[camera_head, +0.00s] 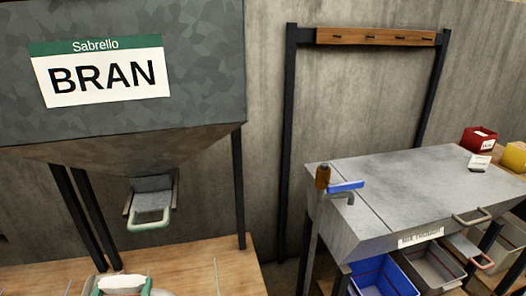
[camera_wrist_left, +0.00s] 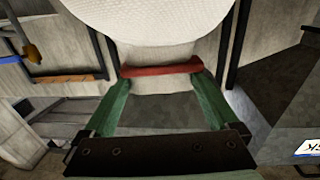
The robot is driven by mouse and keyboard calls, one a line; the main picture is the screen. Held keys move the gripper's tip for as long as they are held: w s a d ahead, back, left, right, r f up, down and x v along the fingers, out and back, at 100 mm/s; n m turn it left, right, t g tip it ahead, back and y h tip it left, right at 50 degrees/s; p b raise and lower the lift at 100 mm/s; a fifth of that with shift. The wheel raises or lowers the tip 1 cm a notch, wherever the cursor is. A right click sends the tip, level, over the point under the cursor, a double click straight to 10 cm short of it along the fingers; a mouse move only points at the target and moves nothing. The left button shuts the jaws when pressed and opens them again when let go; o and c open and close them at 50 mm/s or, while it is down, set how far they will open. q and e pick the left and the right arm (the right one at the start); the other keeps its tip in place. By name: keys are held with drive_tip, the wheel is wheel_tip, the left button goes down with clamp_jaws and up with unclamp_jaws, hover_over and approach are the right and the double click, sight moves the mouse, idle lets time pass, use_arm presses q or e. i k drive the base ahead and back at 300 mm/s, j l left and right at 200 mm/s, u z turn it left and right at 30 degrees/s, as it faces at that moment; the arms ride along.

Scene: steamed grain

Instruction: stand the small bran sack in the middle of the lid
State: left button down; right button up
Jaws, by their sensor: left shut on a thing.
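My left gripper (camera_head: 120,285) is at the bottom left of the head view, its green fingers shut on the small bran sack (camera_head: 121,282). In the left wrist view the pale sack (camera_wrist_left: 160,22) fills the top middle, with a red band (camera_wrist_left: 160,70) around its narrow part between the fingertips (camera_wrist_left: 160,76). The broad grey metal top (camera_head: 415,190), which looks like the lid, lies on the bench at the right of the head view. It is well to the right of my left gripper. My right gripper is not in view.
A large BRAN hopper (camera_head: 120,65) with a green-handled chute (camera_head: 150,205) stands on the left. A lever with a blue handle (camera_head: 346,185) rises at the bench's left edge. Red (camera_head: 478,139) and yellow (camera_head: 514,157) containers stand beyond the top. Bins (camera_head: 385,278) sit below.

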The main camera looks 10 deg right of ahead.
sight(436, 179)
drive_tip(key=l+z, duration=0.15)
drive_tip(key=z, duration=2.1)
drive_tip(key=i+l, duration=0.15)
drive_tip(key=i, duration=0.25)
drive_tip(key=i+l, duration=0.15)
drive_tip(key=i, duration=0.25)
drive_tip(key=i+l, duration=0.1)
drive_tip(key=i, duration=0.3)
